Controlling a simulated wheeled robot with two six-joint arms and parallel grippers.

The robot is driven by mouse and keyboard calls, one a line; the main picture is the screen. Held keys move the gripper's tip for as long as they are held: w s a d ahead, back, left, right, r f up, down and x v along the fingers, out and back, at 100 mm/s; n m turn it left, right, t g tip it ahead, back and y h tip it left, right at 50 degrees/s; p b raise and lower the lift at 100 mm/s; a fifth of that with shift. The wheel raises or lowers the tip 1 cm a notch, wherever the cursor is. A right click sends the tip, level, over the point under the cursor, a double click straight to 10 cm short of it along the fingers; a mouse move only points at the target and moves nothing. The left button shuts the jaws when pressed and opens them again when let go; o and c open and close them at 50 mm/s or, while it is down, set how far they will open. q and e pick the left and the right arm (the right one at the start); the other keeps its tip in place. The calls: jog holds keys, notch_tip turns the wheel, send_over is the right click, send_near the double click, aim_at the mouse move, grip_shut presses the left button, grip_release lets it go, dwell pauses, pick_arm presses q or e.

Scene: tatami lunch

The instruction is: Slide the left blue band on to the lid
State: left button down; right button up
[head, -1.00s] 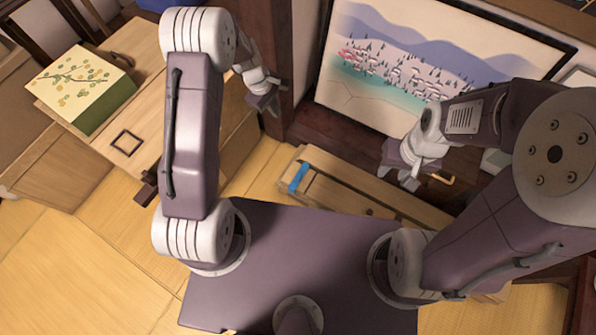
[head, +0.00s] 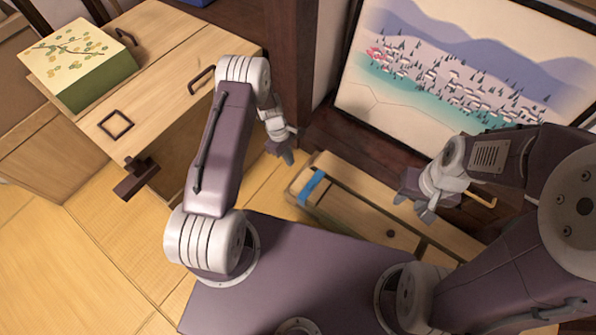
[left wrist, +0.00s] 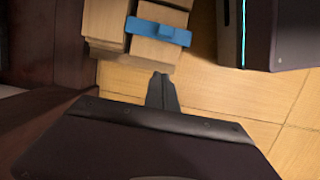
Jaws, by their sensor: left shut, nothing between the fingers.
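The left blue band (head: 312,187) lies across the left end of a long wooden box (head: 297,185). In the left wrist view the blue band (left wrist: 150,30) spans the wooden parts and has a small raised tab. A long panel that looks like the lid (head: 350,208) lies along the box top, right of the band; I cannot tell whether the band overlaps it. My left gripper (head: 287,157) is shut and empty, just behind and left of the band. Its fingertips (left wrist: 162,77) show below the band, apart from it. My right gripper (head: 428,213) is over the box's right part; its jaws are unclear.
A wooden cabinet (head: 170,70) with a patterned green box (head: 82,70) stands at the left. A painted screen (head: 450,75) stands behind the long box. A wooden piece (head: 481,197) shows beside my right gripper. Open tatami (head: 70,250) lies at the front left.

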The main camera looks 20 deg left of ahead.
pick_arm(q)
jog(key=b+x, duration=0.5)
jog(key=x, duration=0.5)
jog(key=shift+w, duration=0.1)
jog(key=shift+s+d+r+b, duration=0.1)
jog(key=shift+s+d+b, duration=0.15)
jog(key=shift+d+b, duration=0.25)
jog(key=shift+s+d+r+b, duration=0.1)
jog(key=shift+s+d+b, duration=0.15)
jog(key=shift+d, duration=0.45)
jog(key=shift+s+d+r, duration=0.15)
jog(key=shift+d+r, duration=0.05)
jog(key=shift+d, duration=0.45)
jog(key=shift+s+d, duration=0.1)
jog(key=shift+d, duration=0.15)
jog(key=s+d, duration=0.1)
jog(key=d, duration=0.2)
jog(key=s+d+p, duration=0.1)
jog(key=d, duration=0.3)
jog(key=s+d+p, duration=0.1)
jog(key=s+d, duration=0.1)
jog(key=d, duration=0.1)
jog(key=shift+d, duration=0.3)
jog(key=shift+s+d, duration=0.15)
jog(key=shift+d, duration=0.2)
